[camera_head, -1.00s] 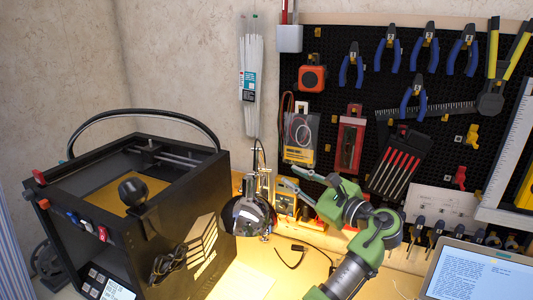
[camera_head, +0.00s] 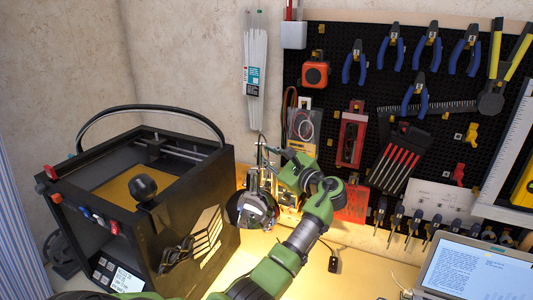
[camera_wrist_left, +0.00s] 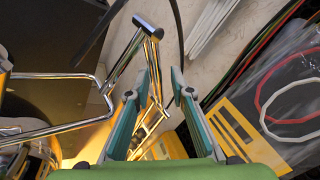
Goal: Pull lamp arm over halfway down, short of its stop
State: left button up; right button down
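The desk lamp has a dark round head (camera_head: 252,212) low beside the black box-shaped machine. Its chrome arm (camera_head: 263,176) rises above the head. In the left wrist view the chrome lamp arm (camera_wrist_left: 122,62) runs diagonally up to a short crossbar, left of and partly behind my left finger. My green left gripper (camera_head: 272,150) is at the upper part of the lamp arm, at its right side. In the left wrist view the gripper (camera_wrist_left: 164,68) is open, with a gap between its teal fingers and nothing clamped. Whether a finger touches the chrome is unclear. My right gripper is out of view.
The black box machine (camera_head: 190,225) stands close left of the lamp. The pegboard (camera_head: 335,60) with pliers and other tools is behind and to the right. A laptop (camera_head: 475,270) is at the lower right. White cable ties (camera_head: 254,80) hang on the wall above the lamp.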

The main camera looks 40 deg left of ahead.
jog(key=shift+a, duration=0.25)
pick_arm(q)
grip_shut()
jog(key=shift+r, duration=0.1)
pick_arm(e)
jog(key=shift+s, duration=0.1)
